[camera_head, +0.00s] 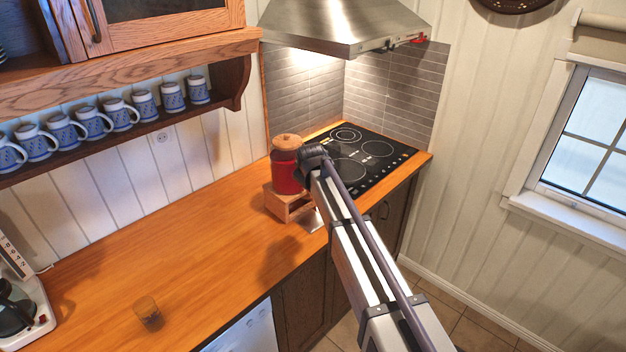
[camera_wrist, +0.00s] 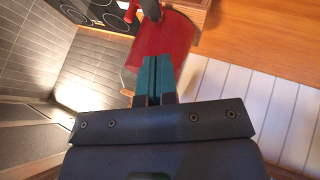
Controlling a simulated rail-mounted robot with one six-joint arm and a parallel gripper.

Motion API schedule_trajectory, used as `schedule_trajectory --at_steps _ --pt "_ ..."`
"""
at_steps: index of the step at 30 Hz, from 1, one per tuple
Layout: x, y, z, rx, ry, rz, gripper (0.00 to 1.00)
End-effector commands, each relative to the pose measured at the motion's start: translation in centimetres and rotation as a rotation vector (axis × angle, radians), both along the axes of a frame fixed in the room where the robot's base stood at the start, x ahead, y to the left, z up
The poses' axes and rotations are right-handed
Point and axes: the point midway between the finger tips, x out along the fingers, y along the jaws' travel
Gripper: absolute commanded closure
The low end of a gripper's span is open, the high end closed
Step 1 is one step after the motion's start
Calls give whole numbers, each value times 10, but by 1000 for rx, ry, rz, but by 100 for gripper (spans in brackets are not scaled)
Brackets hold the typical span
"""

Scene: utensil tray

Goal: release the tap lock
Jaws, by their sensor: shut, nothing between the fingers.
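A red dispenser (camera_head: 286,172) with a wooden lid (camera_head: 287,141) stands on a small wooden stand (camera_head: 289,204) on the counter, left of the hob. Its red body also fills the upper middle of the wrist view (camera_wrist: 180,40). A dark part (camera_wrist: 150,9) in front of the red body, at the top edge of the wrist view, looks like the tap; its lock cannot be made out. My gripper (camera_wrist: 155,60) has its teal fingers together, empty, over the red body in the picture; contact cannot be told. In the head view my wrist hides the dispenser's right side and the fingers.
A black hob (camera_head: 375,150) lies behind, under a steel hood (camera_head: 345,25). A small amber glass (camera_head: 148,313) stands on the front left counter, and a coffee machine (camera_head: 20,305) at the left edge. Several mugs (camera_head: 97,122) line the shelf. The middle counter is clear.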

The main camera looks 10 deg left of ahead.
Motion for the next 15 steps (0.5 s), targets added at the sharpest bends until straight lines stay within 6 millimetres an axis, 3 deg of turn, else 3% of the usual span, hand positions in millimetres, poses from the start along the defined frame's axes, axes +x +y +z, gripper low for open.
schedule_trajectory --at_steps 15 --pt "59 11 -88 1 2 -2 100"
